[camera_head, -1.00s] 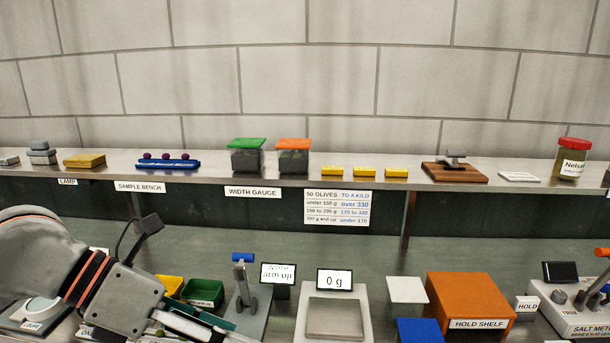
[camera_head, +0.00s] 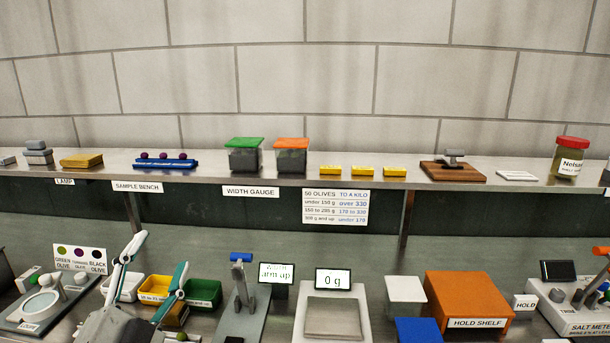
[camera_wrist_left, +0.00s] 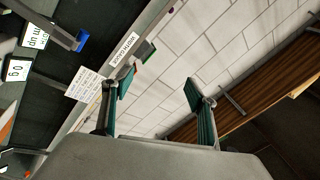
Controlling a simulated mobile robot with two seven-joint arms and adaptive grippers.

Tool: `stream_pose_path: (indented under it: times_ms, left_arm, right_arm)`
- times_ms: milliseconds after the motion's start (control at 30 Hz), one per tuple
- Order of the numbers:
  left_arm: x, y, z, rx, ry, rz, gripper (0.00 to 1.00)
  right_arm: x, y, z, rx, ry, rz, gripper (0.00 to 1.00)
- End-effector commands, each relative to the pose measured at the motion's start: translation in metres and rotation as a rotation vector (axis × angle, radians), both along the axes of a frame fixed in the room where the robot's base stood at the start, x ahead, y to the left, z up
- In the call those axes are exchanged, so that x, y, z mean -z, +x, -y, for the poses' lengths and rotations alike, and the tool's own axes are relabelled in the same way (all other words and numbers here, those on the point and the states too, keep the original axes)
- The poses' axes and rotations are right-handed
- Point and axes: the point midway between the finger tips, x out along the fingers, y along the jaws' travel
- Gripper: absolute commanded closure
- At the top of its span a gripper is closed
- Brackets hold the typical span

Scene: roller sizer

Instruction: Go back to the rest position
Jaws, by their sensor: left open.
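My left gripper (camera_head: 150,276) is at the lower left of the head view, its two fingers spread and pointing up, with nothing between them. It stands in front of the white, yellow and green bins, hiding part of them. In the left wrist view the same gripper (camera_wrist_left: 158,88) shows its green-lined fingers wide apart, with the wall and shelf edge beyond. My right gripper is not in view.
A width gauge with a blue handle (camera_head: 241,258) and a scale (camera_head: 333,318) reading 0 g stand right of the gripper. A magnifier stand (camera_head: 40,306) is at left. An orange hold shelf (camera_head: 468,296) is at right. The back shelf (camera_head: 300,178) carries containers.

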Motion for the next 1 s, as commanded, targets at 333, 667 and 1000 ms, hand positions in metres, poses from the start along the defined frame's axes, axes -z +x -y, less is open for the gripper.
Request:
stream_pose_path:
  times_ms: [333,667,1000]
  left_arm:
    - [0.204,-0.060,-0.085,-0.333,-0.122,-0.639,0.42]
    - [0.292,-0.133,-0.108,-0.450,-0.125,-0.967,0.42]
    - [0.349,-0.179,-0.105,-0.465,-0.139,-1.149,0.42]
  right_arm:
    - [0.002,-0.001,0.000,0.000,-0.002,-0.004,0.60]
    - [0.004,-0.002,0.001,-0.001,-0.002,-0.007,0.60]
    - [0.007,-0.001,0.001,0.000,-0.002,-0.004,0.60]
